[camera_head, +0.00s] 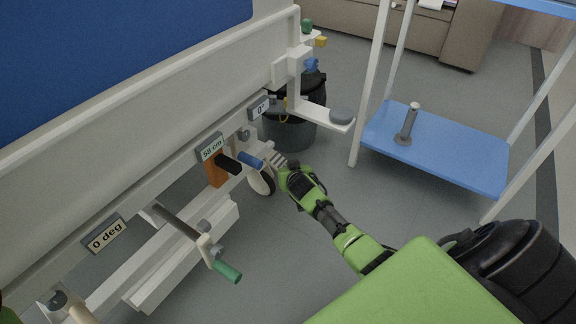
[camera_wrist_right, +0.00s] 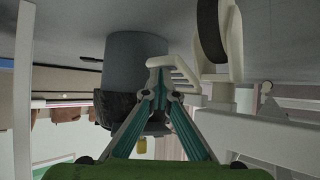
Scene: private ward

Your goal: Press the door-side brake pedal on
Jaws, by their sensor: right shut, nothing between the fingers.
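My right gripper (camera_head: 287,174) is shut and empty, low beside the bed's wheel (camera_head: 261,182). A pale ridged brake pedal (camera_head: 278,160) sticks out by that wheel, just beyond the fingertips and partly hidden by the gripper. In the right wrist view, which is upside down, the closed fingertips (camera_wrist_right: 158,78) overlap the ridged pedal (camera_wrist_right: 185,74); I cannot tell whether they touch. The wheel (camera_wrist_right: 210,30) stands right of it there. My left gripper is not in view.
Cranks with blue (camera_head: 250,160) and green (camera_head: 228,271) handles jut from the bed frame (camera_head: 150,178). A dark bin (camera_head: 291,132) stands behind the pedal. A trolley with a blue lower shelf (camera_head: 445,158) stands at the right. Grey floor between is clear.

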